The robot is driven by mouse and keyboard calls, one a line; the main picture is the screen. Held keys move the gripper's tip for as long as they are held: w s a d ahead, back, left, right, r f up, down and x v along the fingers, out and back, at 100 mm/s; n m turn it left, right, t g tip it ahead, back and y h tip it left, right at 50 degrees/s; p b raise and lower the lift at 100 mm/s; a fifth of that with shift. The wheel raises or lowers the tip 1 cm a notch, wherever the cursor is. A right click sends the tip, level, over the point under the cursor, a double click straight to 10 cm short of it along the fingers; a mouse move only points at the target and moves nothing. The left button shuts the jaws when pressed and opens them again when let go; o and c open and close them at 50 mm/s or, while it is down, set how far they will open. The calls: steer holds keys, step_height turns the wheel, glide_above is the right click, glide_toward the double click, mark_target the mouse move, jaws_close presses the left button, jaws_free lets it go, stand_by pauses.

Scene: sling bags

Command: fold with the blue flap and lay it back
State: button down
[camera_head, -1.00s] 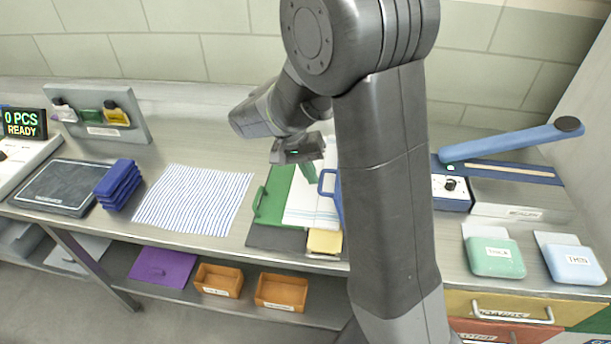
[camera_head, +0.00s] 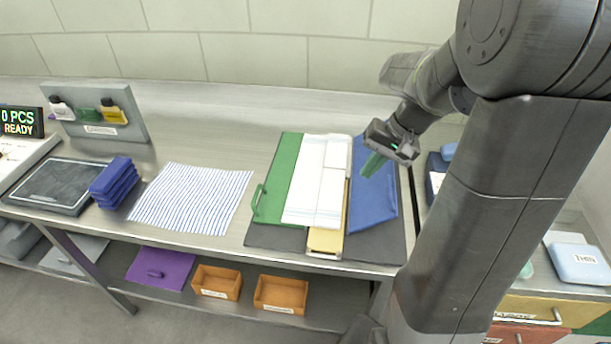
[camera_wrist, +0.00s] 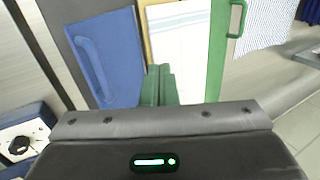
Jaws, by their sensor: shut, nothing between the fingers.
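The blue flap (camera_head: 372,200) lies open and flat on the right part of the dark folding board (camera_head: 398,235). Its blue handle (camera_wrist: 92,68) shows in the wrist view. A folded white cloth (camera_head: 318,180) lies over the yellow middle panel (camera_head: 326,240) and overlaps the green flap (camera_head: 280,185) on the left. My gripper (camera_head: 372,166) is shut and empty, its green fingers above the upper part of the blue flap. In the wrist view the fingertips (camera_wrist: 158,70) show near the flap's edge beside the cloth; I cannot tell whether they touch it.
A striped cloth (camera_head: 190,198) lies flat to the left of the board. A stack of blue folded pieces (camera_head: 113,184) and a dark pad (camera_head: 58,186) are farther left. A control box (camera_wrist: 22,135) stands at lower left in the wrist view.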

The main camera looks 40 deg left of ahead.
steer(key=w+d+f+g+y+b, duration=0.1)
steer(key=w+d+f+b, duration=0.1)
steer(key=d+f+b, duration=0.1)
steer(key=w+d+f+g+y+b, duration=0.1)
steer(key=w+d+f+y+b, duration=0.1)
steer(key=d+f, duration=0.1)
steer(key=w+d+f+g+y+b, duration=0.1)
steer(key=w+d+f+y+b, duration=0.1)
steer(key=d, duration=0.3)
steer(key=shift+w+f+b, duration=0.4)
steer(key=shift+f+b, duration=0.4)
steer(key=shift+f, duration=0.05)
steer(key=shift+w+d+f+b, duration=0.15)
steer(key=shift+d+f+b, duration=0.15)
steer(key=shift+f, duration=0.35)
steer(key=shift+w+d+f+b, duration=0.2)
steer(key=shift+f+b, duration=0.2)
steer(key=shift+f, duration=0.25)
steer(key=shift+s, duration=0.1)
steer(key=shift+r+p, duration=0.45)
steer(key=shift+r, duration=0.05)
steer(key=w+d+r, duration=0.4)
steer(key=w+d, duration=0.1)
steer(key=d, duration=0.4)
steer(key=shift+w+p, duration=0.4)
